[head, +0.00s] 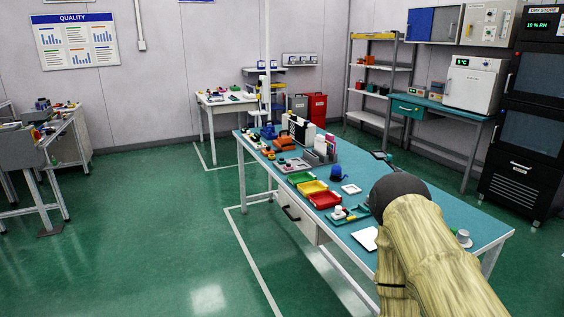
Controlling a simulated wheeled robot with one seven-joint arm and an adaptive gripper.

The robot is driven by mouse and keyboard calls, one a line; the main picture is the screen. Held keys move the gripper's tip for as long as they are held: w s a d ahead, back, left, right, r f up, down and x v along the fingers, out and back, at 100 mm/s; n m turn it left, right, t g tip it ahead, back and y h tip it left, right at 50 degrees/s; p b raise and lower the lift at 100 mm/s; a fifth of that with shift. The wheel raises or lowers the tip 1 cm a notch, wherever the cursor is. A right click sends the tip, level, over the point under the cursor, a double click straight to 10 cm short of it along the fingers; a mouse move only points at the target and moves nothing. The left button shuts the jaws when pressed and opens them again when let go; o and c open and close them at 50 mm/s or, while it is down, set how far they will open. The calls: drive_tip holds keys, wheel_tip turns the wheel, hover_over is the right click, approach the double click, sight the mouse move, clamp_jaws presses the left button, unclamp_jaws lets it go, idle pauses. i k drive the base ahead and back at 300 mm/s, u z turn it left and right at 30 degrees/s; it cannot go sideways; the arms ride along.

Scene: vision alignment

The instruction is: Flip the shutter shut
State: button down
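I cannot make out a shutter for certain in the head view. A worktable (430,215) with a blue-green top stands in front of me and holds many small items. A small dark device (381,156) is on the table just beyond my arm; its details are too small to tell. My arm, with a pale wood-like surface and a dark rounded joint, reaches in from the lower right over the table. It hides part of the tabletop. My gripper does not show.
Green, yellow (311,188) and red (325,200) trays line the table's near edge. A dark blue item (337,173) and a white square dish (351,189) sit behind them. A white cup-like piece (463,236) is right of my arm. Open green floor (150,220) lies left.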

sight(298, 132)
drive_tip(key=u, duration=0.05)
drive_tip(key=i, duration=1.1)
drive_tip(key=u, duration=0.05)
